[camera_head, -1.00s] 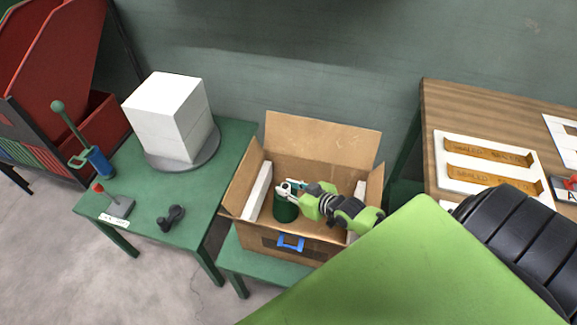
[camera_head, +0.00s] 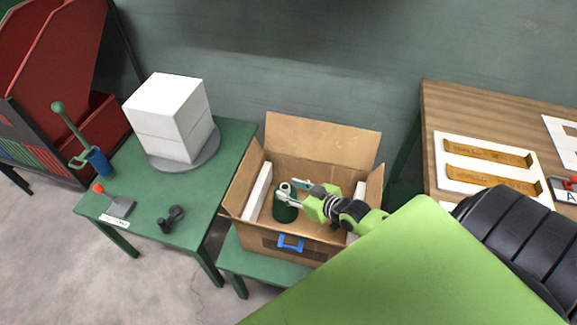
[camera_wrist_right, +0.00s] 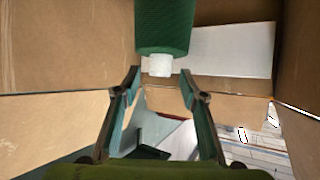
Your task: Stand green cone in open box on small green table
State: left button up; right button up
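The green cone (camera_head: 284,212) stands upright, as far as I can see, inside the open cardboard box (camera_head: 275,240), toward its front left. Its pale tip points up. The box rests on the small green table (camera_head: 236,258), with its flaps spread. My right gripper (camera_head: 291,190) is open at the cone's top, with its fingers spread. In the right wrist view, the cone (camera_wrist_right: 165,25) and its white tip lie just beyond the open fingers (camera_wrist_right: 161,73), with nothing held between them. The cone's base is hidden by the box's front wall. My left gripper is not in view.
White blocks (camera_head: 258,191) line the box's inner sides. A larger green table (camera_head: 185,205) at left carries a white cube (camera_head: 170,115) and small tools. A wooden bench (camera_head: 470,110) stands at right. My green arm covers the lower right.

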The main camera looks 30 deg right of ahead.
jog(key=shift+v, duration=2.9)
jog(key=shift+r+p, duration=0.15)
jog(key=shift+p, duration=0.2)
